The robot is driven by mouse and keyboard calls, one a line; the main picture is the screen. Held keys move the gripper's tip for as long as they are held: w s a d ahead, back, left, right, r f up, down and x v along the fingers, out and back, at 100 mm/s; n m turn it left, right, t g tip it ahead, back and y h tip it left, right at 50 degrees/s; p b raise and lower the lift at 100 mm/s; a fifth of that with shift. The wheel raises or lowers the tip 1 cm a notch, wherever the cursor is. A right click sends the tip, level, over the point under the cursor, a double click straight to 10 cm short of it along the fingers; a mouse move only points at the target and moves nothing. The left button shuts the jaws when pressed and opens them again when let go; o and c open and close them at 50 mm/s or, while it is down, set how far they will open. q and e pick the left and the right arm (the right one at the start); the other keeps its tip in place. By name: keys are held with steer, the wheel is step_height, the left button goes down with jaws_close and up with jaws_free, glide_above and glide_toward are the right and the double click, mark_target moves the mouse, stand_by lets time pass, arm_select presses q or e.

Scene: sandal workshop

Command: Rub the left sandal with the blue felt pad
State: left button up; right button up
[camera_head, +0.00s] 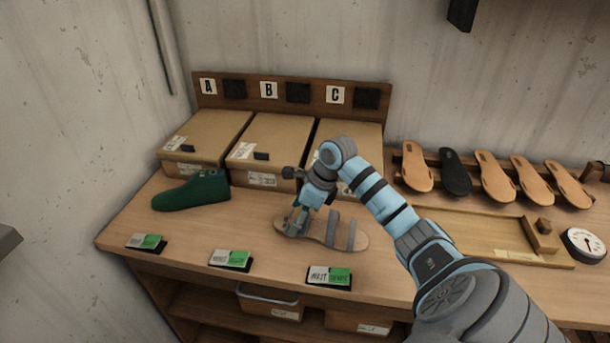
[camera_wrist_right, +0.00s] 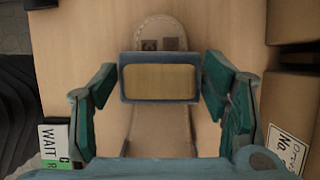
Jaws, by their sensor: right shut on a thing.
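A tan sandal with grey straps (camera_head: 349,238) lies flat on the bench in the head view. It is the only strapped sandal I see. My right gripper (camera_head: 297,221) points down over its left end. In the right wrist view my right gripper (camera_wrist_right: 160,84) is shut on a block with a blue rim and a tan top (camera_wrist_right: 160,80), which I take for the felt pad. The sandal (camera_wrist_right: 160,131) runs beneath the block, which hides part of it. I cannot tell whether the pad touches the sandal. My left gripper is out of view.
A green shoe form (camera_head: 192,192) stands left of the sandal. Cartons (camera_head: 268,140) stand behind it. Three tags, one the right-hand tag (camera_head: 329,276), line the front edge. A wooden tray (camera_head: 470,233), a dial (camera_head: 584,244) and a rack of soles (camera_head: 494,177) are at the right.

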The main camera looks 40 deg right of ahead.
mark_target(310, 227)
steer(key=shift+w+a+b, duration=0.35)
steer(key=shift+w+a, duration=0.25)
steer(key=shift+w, duration=0.3)
steer(key=shift+w+a+r, duration=0.1)
steer(key=shift+w+a, duration=0.5)
steer(key=shift+w, duration=0.35)
steer(key=shift+s+d, duration=0.65)
steer(key=shift+s, duration=0.35)
steer(key=shift+s+d, duration=0.6)
steer(key=shift+s, duration=0.25)
steer(key=shift+s+d, duration=0.55)
steer(key=shift+s, duration=0.3)
steer(key=shift+s+d+f+b, duration=0.2)
steer(key=shift+s+d, duration=0.1)
steer(key=shift+s, duration=0.2)
steer(key=shift+s+d+f+b, duration=0.15)
steer(key=shift+s+d, duration=0.15)
steer(key=shift+s, duration=0.15)
steer(key=shift+r, duration=0.15)
step_height(310, 227, up, 7)
steer(key=p, duration=0.4)
